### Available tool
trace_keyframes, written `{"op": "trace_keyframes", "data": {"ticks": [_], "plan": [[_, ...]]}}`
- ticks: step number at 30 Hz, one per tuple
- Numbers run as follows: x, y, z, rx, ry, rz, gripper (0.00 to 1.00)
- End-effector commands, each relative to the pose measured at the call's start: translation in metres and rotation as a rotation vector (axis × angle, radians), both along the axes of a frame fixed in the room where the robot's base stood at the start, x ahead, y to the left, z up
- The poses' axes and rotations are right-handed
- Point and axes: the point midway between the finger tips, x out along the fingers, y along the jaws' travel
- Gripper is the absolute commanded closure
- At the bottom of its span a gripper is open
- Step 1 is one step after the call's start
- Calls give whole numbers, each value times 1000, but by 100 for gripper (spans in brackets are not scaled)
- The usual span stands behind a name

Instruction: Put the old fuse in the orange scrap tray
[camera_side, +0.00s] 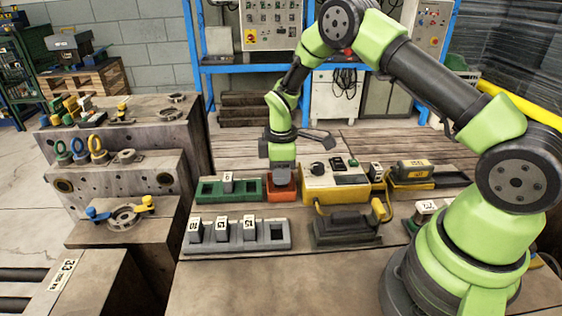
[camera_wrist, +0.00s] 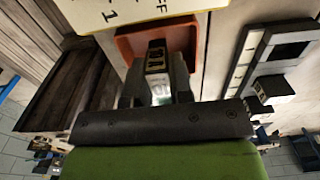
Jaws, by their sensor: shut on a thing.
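The orange scrap tray (camera_side: 281,195) stands between a green rack and a yellow box in the side view. My gripper (camera_side: 282,180) points down over it, its fingers low at the tray. In the wrist view my gripper (camera_wrist: 160,85) is shut on a fuse (camera_wrist: 156,58), dark with a pale label, held between the two fingers. The orange tray (camera_wrist: 127,47) shows behind and around the fuse there. In the side view the held fuse is hidden by the gripper, and I cannot tell whether it touches the tray floor.
The yellow box (camera_side: 335,191) stands close at right. A grey rack (camera_side: 262,246) in front holds several fuses and has an empty slot at its right end.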

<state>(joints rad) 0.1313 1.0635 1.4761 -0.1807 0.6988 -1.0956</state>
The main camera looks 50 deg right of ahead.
Motion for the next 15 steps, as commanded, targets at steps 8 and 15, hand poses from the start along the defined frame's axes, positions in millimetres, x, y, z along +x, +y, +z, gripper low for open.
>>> {"op": "trace_keyframes", "data": {"ticks": [8,15], "plan": [[0,0,-9,0,0,0,100],[0,0,-9,0,0,1,77]]}}
